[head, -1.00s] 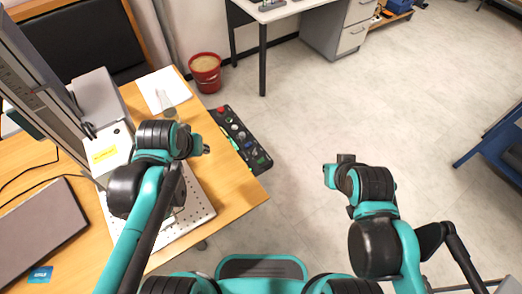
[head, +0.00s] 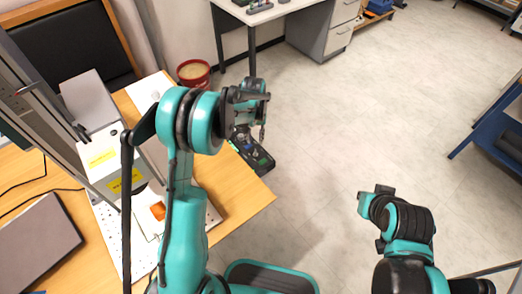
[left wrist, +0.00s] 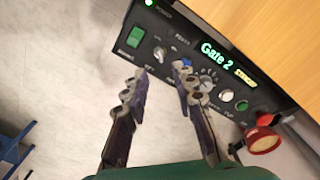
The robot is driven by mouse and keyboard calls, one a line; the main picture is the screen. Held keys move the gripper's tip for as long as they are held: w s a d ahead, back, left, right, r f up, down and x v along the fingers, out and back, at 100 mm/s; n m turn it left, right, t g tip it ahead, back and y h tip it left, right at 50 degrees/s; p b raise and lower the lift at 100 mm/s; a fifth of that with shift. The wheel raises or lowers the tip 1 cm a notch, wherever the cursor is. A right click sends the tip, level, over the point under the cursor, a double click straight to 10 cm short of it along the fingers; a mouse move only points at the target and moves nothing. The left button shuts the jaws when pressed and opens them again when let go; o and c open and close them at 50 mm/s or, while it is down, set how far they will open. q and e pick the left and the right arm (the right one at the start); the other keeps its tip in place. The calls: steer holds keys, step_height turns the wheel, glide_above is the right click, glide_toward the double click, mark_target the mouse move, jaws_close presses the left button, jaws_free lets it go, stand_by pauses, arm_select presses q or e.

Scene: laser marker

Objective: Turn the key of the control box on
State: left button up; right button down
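The black control box (head: 262,163) is at the edge of the wooden desk, partly hidden behind my left gripper (head: 262,118) in the head view. In the left wrist view its panel (left wrist: 210,28) shows a lit "Gate 2" display, a green switch (left wrist: 134,37), a dial and several buttons. A small silver part that looks like the key (left wrist: 160,54) sits beside the green switch. My left gripper (left wrist: 162,72) is open and empty, its fingertips on either side of and just short of this part. My right gripper (head: 376,195) is away from the box over the floor; its fingers are unclear.
The wooden desk (head: 236,205) carries the marking machine (head: 112,150), a perforated plate (head: 105,225) and a laptop (head: 38,240). A red bucket (head: 193,73) stands on the floor beyond the box.

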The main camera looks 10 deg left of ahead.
arm_select(q)
step_height(320, 180, down, 8)
steer(key=b, duration=0.3)
steer(key=shift+r, duration=0.15)
jaws_close()
